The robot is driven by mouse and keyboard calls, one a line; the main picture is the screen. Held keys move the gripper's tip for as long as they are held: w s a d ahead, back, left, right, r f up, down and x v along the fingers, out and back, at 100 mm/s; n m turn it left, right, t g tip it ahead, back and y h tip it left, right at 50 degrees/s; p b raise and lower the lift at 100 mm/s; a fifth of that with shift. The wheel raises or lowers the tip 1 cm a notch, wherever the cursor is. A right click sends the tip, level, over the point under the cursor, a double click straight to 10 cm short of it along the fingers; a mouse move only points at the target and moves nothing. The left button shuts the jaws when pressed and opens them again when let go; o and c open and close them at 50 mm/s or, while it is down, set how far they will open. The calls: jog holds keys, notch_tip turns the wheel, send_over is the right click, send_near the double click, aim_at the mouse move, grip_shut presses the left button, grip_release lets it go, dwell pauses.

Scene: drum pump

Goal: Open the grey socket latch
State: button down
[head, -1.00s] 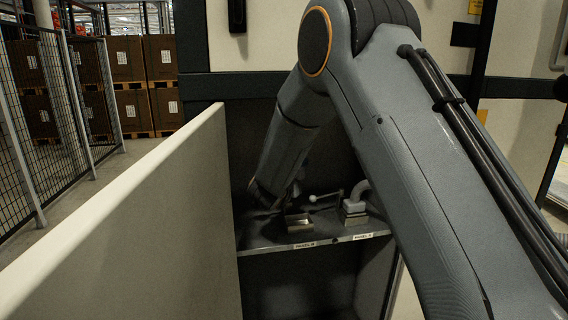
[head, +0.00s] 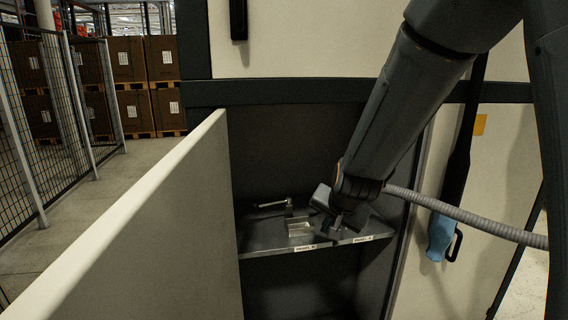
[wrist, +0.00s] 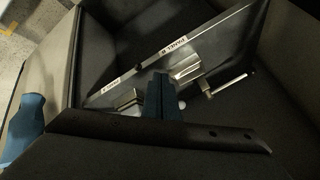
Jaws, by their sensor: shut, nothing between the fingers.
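My gripper reaches down into the open cabinet, at the right part of the shelf in the head view (head: 335,222). In the wrist view its fingers (wrist: 160,82) are together, with nothing seen between them. A bare metal socket (head: 299,226) stands left of the gripper; it also shows in the wrist view (wrist: 187,69). Its lever latch (head: 272,203) sticks out to the left behind it. A second metal socket (wrist: 130,98) is beside the fingers, mostly hidden in the head view. A pale ball knob (wrist: 181,104) lies close to the fingers. I cannot tell whether they touch it.
The shelf (head: 262,250) has two labels on its front edge. An open pale door panel (head: 150,230) stands on the left. A grey corrugated hose (head: 450,211) runs right from near my wrist. A blue-handled tool (head: 440,236) hangs on the right wall.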

jog(key=s+d+f+n+g, duration=0.1)
jog(key=s+d+n+g, duration=0.2)
jog(key=s, duration=1)
jog(key=s+d+f+n+g+h, duration=0.1)
jog(key=s+d+n+g, duration=0.2)
jog(key=s, duration=1)
jog(key=shift+d+f+g+p, duration=0.35)
jog(key=shift+d+g, duration=0.25)
jog(key=shift+d, duration=0.25)
